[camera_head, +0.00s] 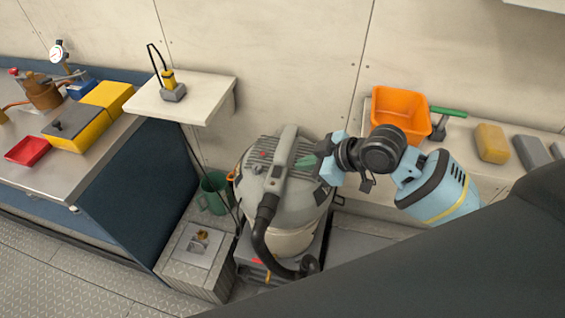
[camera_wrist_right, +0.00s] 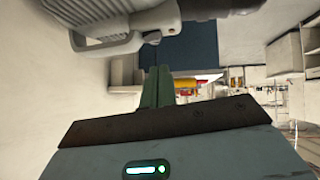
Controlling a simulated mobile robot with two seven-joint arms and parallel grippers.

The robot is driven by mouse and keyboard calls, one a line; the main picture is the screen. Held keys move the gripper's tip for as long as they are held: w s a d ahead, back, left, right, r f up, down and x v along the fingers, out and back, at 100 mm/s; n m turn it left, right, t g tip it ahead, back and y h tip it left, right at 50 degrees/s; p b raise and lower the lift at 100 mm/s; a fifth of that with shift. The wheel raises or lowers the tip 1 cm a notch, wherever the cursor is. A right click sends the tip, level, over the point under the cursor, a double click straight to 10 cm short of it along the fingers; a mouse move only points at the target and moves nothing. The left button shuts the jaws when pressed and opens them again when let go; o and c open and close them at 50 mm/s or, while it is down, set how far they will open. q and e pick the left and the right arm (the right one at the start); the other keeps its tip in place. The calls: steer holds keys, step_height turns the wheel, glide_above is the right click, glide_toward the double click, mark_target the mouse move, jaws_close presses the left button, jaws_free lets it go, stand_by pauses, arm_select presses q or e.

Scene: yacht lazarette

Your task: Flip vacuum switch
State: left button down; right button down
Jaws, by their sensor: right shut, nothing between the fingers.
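The vacuum (camera_head: 262,185) is a grey canister with a raised carrying handle (camera_head: 285,150) and a black hose (camera_head: 262,225). A small red mark shows on its lid (camera_head: 263,154); I cannot tell whether it is the switch or how the switch is set. My right gripper (camera_head: 306,161) reaches in from the right, its greenish fingers shut and empty by the right side of the handle. I cannot tell if they touch the vacuum. In the right wrist view the fingers (camera_wrist_right: 158,88) are together, with a grey part of the vacuum (camera_wrist_right: 125,28) above them. My left gripper is out of view.
A small shelf (camera_head: 205,92) with a yellow-and-grey device is at the back left. A workbench (camera_head: 95,150) with a yellow box and red tray stands left. A green bucket (camera_head: 213,192) is beside the vacuum. An orange bin (camera_head: 400,115) and yellow block (camera_head: 492,143) sit on the right ledge.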

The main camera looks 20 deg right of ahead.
mark_target(277, 171)
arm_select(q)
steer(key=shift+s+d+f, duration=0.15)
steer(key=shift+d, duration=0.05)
arm_select(e)
steer(key=shift+n+g, duration=0.3)
steer(key=shift+n, duration=0.4)
steer(key=shift+w+d+r, duration=0.15)
steer(key=shift+d+r, duration=0.05)
steer(key=shift+r, duration=0.55)
steer(key=shift+w+d+r, duration=0.1)
steer(key=shift+d+r, duration=0.15)
steer(key=shift+r, duration=0.5)
steer(key=shift+w+d+r, duration=0.15)
steer(key=shift+d+r, duration=0.05)
steer(key=shift+r, duration=0.55)
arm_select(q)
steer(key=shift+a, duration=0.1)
